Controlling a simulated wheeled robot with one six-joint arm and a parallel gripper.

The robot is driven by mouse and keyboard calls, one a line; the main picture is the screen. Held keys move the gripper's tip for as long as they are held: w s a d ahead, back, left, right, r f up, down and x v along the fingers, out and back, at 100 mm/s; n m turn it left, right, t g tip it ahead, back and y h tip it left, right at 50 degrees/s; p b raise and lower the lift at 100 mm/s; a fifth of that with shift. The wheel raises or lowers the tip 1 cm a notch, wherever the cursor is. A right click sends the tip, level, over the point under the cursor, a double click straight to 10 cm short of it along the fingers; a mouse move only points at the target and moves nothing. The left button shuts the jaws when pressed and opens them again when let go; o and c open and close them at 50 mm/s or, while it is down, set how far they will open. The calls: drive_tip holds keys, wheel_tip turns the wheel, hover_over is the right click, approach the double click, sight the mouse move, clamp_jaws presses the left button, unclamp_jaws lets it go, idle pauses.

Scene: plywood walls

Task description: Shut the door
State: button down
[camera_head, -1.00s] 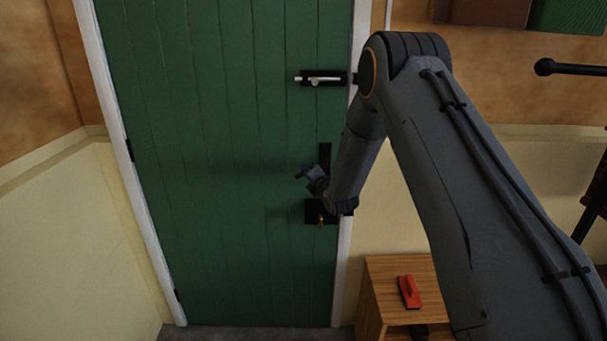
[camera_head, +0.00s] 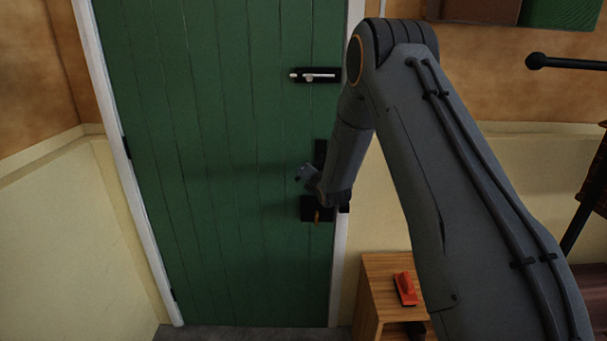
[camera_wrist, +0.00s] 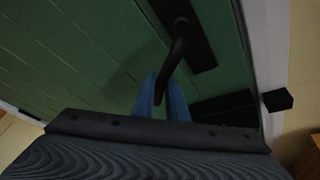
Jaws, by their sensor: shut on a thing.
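The green plank door (camera_head: 210,150) fills most of the head view and stands in a white frame, looking flush or nearly so with it. Its black lever handle (camera_wrist: 181,42) hangs from a black plate (camera_wrist: 203,50) in the wrist view. My gripper (camera_wrist: 162,98) has its blue fingers on either side of the lever's end, shut on it. In the head view my gripper (camera_head: 308,177) is at the door's right edge, and my wrist hides most of the handle. A bolt (camera_head: 316,75) sits higher up, and a black lock plate (camera_head: 312,214) sits below the handle.
A wooden stand (camera_head: 375,300) with a red object (camera_head: 405,289) on top stands right of the door. A black bar (camera_head: 570,64) juts in at the far right. A cream and orange wall (camera_head: 40,210) closes off the left side.

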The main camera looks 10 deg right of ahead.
drive_tip(key=shift+w+r, duration=0.1)
drive_tip(key=shift+r, duration=0.1)
drive_tip(key=shift+w+d+b, duration=0.2)
drive_tip(key=shift+w+b, duration=0.55)
drive_tip(key=shift+b, duration=0.3)
drive_tip(key=c, duration=2)
unclamp_jaws()
drive_tip(key=shift+r, duration=0.1)
drive_tip(key=shift+o, duration=1.2)
drive_tip(key=shift+s, duration=0.1)
